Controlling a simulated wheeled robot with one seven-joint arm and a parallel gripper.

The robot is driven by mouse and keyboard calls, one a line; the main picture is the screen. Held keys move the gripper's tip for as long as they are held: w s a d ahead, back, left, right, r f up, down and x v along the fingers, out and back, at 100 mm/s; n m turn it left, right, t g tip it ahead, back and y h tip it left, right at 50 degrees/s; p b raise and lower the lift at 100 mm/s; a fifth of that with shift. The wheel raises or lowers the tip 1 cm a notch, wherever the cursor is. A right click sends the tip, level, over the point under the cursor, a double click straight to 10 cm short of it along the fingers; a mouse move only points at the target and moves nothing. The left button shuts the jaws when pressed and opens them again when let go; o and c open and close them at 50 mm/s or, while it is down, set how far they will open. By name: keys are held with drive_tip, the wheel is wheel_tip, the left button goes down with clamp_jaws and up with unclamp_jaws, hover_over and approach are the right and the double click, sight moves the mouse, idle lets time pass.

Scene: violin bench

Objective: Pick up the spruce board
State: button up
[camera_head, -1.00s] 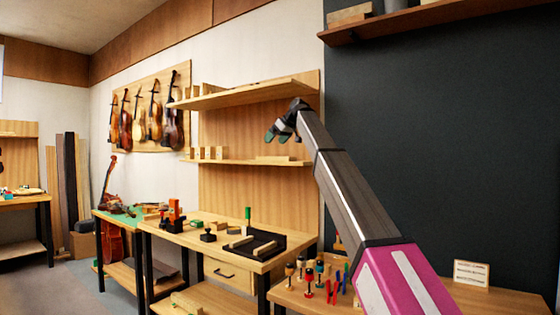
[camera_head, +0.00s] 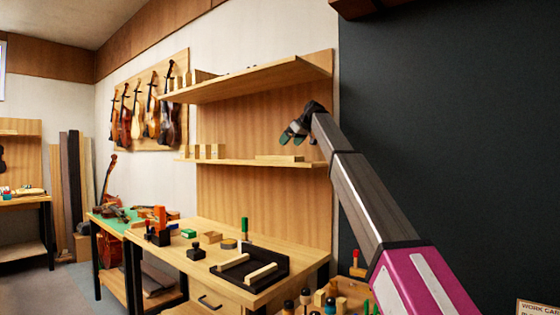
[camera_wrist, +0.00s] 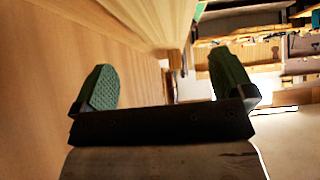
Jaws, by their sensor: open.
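A pale flat board (camera_head: 280,157), which looks like the spruce board, lies on the lower wall shelf (camera_head: 235,161) in the head view. My gripper (camera_head: 292,138) is open and empty, and appears just above and in front of that board; the exact gap cannot be told. The wrist view shows the two green-padded fingers (camera_wrist: 163,68) wide apart with nothing held. A pale wooden edge runs beyond them, but I cannot tell whether it is board or shelf.
An upper shelf (camera_head: 250,79) overhangs the gripper. Several small wood blocks (camera_head: 205,151) stand left on the lower shelf. The bench below (camera_head: 215,270) carries a black tray (camera_head: 262,258) with pale strips, and tools. A dark wall (camera_head: 450,140) is at right. Violins (camera_head: 150,110) hang at left.

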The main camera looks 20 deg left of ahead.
sight(279, 159)
drive_tip(key=x, duration=0.9)
drive_tip(key=shift+d, duration=0.1)
drive_tip(key=shift+c, duration=0.3)
drive_tip(key=c, duration=0.8)
